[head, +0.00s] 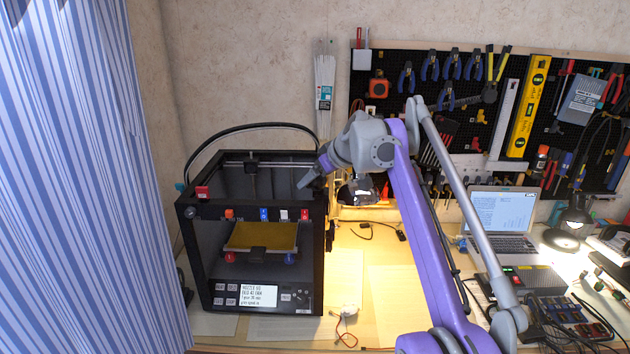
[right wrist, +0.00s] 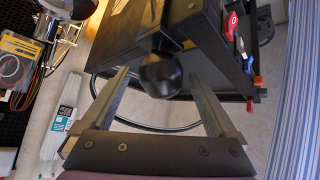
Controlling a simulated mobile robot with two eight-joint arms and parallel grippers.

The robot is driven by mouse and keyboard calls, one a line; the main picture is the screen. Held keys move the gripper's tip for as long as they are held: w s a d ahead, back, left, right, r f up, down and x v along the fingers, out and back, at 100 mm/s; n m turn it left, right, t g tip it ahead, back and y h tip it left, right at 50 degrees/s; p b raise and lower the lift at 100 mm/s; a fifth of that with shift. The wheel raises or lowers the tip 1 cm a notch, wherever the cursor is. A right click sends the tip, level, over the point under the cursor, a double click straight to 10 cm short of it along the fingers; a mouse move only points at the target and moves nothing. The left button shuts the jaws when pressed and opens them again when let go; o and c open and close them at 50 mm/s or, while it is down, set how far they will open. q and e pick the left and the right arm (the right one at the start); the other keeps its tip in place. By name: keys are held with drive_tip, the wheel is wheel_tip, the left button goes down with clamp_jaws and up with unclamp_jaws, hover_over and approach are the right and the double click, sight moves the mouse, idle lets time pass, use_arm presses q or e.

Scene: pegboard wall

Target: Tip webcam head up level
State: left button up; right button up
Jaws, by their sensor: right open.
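A black rounded head (right wrist: 160,74), which looks like the webcam, sits at the corner of the black 3D printer (right wrist: 205,52) in the right wrist view. Its lens and exact tilt cannot be made out. My right gripper (right wrist: 160,90) is open, with one finger to each side of this head; I cannot tell whether either finger touches it. In the head view the right gripper (head: 308,181) is at the upper right edge of the printer (head: 198,262), and I cannot make out the webcam there. My left gripper is not in view.
A black cable (head: 225,130) arcs behind the printer. A pegboard (head: 400,62) of tools hangs on the right wall. A laptop (head: 500,215) and a lamp (head: 570,225) stand on the bench at right. A striped curtain (head: 75,180) hangs at left.

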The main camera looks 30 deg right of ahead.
drive_tip(key=shift+w+a+f, duration=0.1)
drive_tip(key=shift+w+f, duration=0.4)
drive_tip(key=shift+w, duration=0.05)
drive_tip(key=c, duration=1.4)
drive_tip(key=shift+o, duration=0.2)
